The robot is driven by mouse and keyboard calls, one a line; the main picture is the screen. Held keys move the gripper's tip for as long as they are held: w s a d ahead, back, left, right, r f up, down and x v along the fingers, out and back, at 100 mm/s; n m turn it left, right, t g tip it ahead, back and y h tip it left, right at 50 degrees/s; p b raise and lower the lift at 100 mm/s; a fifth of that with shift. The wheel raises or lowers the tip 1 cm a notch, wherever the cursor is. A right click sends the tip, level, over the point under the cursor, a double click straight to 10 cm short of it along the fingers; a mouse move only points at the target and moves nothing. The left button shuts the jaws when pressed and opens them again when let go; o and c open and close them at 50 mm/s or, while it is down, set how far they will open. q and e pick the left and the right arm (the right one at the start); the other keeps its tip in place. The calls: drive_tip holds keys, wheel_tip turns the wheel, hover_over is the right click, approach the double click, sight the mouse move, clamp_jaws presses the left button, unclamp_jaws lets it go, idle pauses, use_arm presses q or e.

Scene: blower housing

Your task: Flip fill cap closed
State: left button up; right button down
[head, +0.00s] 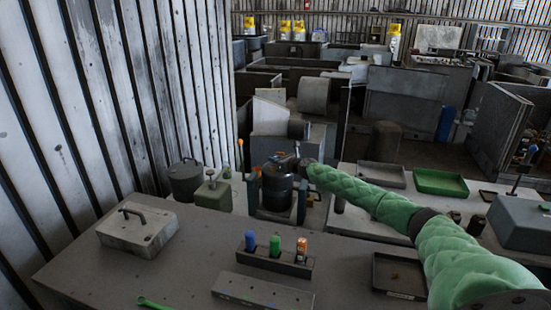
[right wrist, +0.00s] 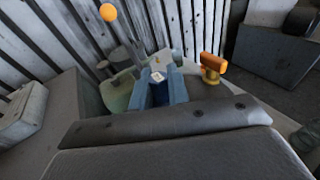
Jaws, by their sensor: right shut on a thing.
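The dark round blower housing (head: 277,192) stands upright between blue posts at the back edge of the bench. My right gripper (head: 284,161) is at its top, at the end of the green padded arm. It is shut on a small part there, which I take to be the fill cap. The cap is mostly hidden by the gripper and too small to make out, so I cannot tell its angle. In the right wrist view a broad grey surface fills the foreground, with blue uprights (right wrist: 177,86) beyond it. My left gripper is not in view.
A holder (head: 276,262) with blue, green and orange-topped items stands on the front bench. A grey box with a handle (head: 138,229) is at left and a dark tray (head: 398,276) at right. A green canister (head: 213,194) stands left of the housing. A ribbed wall rises at left.

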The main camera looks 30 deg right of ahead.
drive_tip(key=c, duration=1.3)
unclamp_jaws()
drive_tip(key=shift+c, duration=0.2)
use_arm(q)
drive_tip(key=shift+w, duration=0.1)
use_arm(e)
drive_tip(key=shift+s+d, duration=0.15)
drive_tip(key=shift+s, duration=0.25)
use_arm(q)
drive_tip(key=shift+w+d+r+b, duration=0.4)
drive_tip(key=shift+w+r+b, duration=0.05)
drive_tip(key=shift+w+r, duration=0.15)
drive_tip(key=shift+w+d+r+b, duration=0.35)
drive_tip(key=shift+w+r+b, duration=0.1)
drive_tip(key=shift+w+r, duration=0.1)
use_arm(e)
drive_tip(key=v, duration=0.7)
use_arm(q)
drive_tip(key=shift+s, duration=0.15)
use_arm(e)
drive_tip(key=shift+r, duration=0.15)
